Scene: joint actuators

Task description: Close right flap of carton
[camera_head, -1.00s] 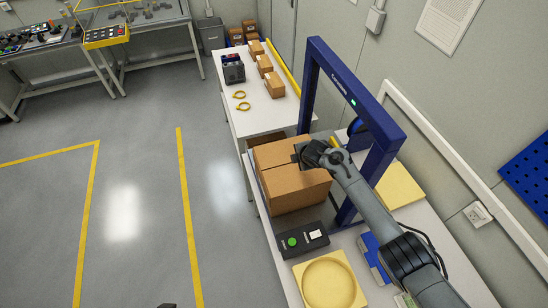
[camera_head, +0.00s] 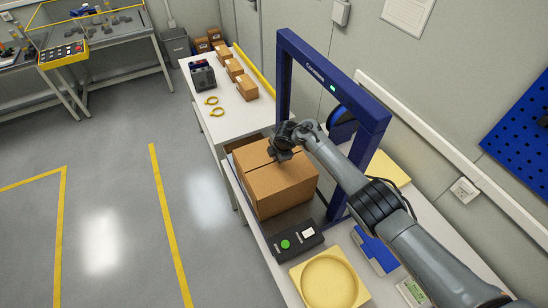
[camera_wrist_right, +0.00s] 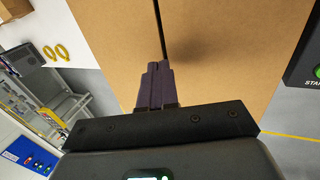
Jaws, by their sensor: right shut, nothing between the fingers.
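The brown cardboard carton (camera_head: 285,190) stands on the white bench beside the blue frame. Its top flaps look folded down nearly flat, with a narrow dark seam between them. My right gripper (camera_head: 278,156) is just above the carton top, near that seam. In the right wrist view, its shut, empty fingers (camera_wrist_right: 155,75) point at the seam, with carton board (camera_wrist_right: 230,50) on both sides. Whether the fingertips touch the board is unclear. The gripper and wrist hide part of the top. My left gripper is not in view.
The blue frame (camera_head: 335,80) stands close behind and right of the carton. A black box with a green button (camera_head: 293,242) and a yellow tray with a round recess (camera_head: 328,282) lie in front. Small boxes (camera_head: 234,70) sit on the farther bench.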

